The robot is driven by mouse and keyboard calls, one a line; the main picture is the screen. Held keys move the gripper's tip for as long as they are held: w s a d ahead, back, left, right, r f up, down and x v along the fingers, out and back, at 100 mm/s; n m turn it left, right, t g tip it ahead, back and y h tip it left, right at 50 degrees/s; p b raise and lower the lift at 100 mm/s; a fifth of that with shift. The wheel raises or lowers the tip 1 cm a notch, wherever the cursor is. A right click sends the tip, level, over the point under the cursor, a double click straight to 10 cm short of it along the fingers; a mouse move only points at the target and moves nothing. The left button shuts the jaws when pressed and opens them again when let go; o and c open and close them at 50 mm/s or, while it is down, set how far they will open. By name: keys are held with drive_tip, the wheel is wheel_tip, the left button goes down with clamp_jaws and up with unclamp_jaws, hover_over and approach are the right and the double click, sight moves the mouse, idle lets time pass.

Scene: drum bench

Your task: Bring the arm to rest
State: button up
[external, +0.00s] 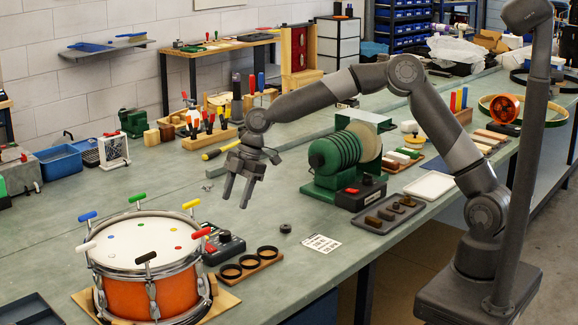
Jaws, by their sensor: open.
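My gripper (238,190) is open and empty. It hangs above the bench with its two fingers pointing down. My arm reaches from the base at the right, up over the bench and out to the left. An orange drum (137,295) with a white head stands on a wooden board at the lower left. Several coloured T-handled keys stand around its rim. The gripper is to the right of the drum and higher, apart from it. Nothing touches the fingers in this view.
A green grinder (338,158) stands right of my gripper. Below the gripper are a black control box (225,246), a ring holder (250,263), a small black knob (286,228) and a printed card (321,243). The bench top (170,185) left of the gripper is mostly clear.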

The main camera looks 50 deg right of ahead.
drive_tip(key=shift+d+r, duration=0.15)
drive_tip(key=shift+r, duration=0.25)
drive_tip(key=s+d+r+m+t+h, duration=0.2)
drive_tip(key=s+d+r+m, duration=0.35)
drive_tip(key=d, duration=0.55)
drive_tip(key=s+d+r+m+t+h, duration=0.1)
drive_tip(key=s+d+r+m+h, duration=0.15)
drive_tip(key=s+d+r, duration=0.7)
drive_tip(key=s+d+f+m+t, duration=0.1)
drive_tip(key=s+d+f+m, duration=0.1)
drive_tip(key=s+d+m, duration=0.3)
drive_tip(key=s+d+f+m, duration=0.1)
drive_tip(key=s+d+m, duration=0.3)
drive_tip(key=s+d, duration=0.7)
drive_tip(key=shift+s+d+f+m+t, duration=0.35)
drive_tip(key=shift+s+d+m+t, duration=0.05)
drive_tip(key=shift+s, duration=0.5)
